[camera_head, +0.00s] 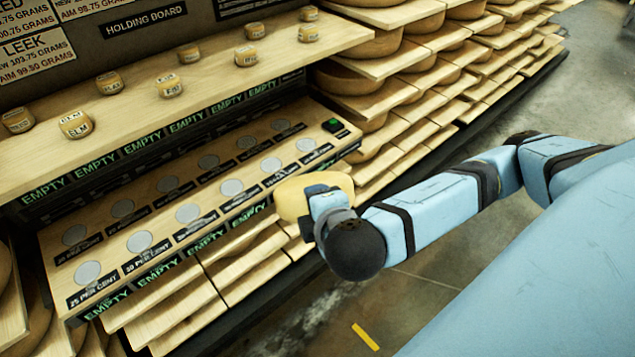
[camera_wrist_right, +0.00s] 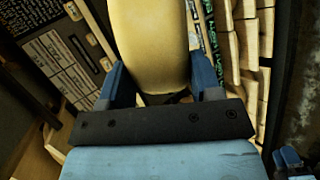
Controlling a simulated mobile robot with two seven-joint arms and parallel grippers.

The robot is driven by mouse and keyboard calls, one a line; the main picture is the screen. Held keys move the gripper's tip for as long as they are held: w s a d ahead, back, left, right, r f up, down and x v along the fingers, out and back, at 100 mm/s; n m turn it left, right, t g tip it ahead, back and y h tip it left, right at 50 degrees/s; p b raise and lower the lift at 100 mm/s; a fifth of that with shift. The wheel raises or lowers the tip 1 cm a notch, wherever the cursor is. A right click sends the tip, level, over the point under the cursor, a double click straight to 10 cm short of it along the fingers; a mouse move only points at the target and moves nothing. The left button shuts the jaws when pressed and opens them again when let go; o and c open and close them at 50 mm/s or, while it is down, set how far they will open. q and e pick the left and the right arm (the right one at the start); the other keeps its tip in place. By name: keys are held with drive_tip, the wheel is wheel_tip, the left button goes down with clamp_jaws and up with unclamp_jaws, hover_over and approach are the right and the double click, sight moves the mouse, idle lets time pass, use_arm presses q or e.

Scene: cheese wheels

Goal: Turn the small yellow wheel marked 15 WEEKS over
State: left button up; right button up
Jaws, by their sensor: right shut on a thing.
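A pale yellow cheese wheel (camera_head: 290,198) is held in the air in front of the lower board. My right gripper (camera_head: 318,195) is shut on it, covering part of its near side. In the right wrist view the wheel (camera_wrist_right: 150,40) sits edge-on between the two blue fingers of the gripper (camera_wrist_right: 160,82). I can read no mark on the wheel, so I cannot tell whether it says 15 WEEKS.
Small marked cheeses (camera_head: 75,124) stand on the upper shelf (camera_head: 140,115). Racks of large wheels (camera_head: 375,100) stand behind; floor is open at right.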

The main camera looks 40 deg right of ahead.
drive_tip(key=shift+f+t+b, duration=0.55)
drive_tip(key=shift+t+b, duration=0.05)
drive_tip(key=shift+b, duration=0.15)
drive_tip(key=shift+s+f+t+h+b, duration=0.2)
drive_tip(key=shift+f+t+h+b, duration=0.25)
drive_tip(key=shift+t+b, duration=0.55)
drive_tip(key=shift+s+a+f+t+h+b, duration=0.25)
drive_tip(key=shift+f+t+b, duration=0.4)
drive_tip(key=shift+b, duration=0.95)
drive_tip(key=shift+d+f+t+h+b, duration=0.1)
drive_tip(key=shift+f+t+h+b, duration=0.2)
drive_tip(key=shift+t+b, duration=0.95)
drive_tip(key=shift+g+b, duration=0.3)
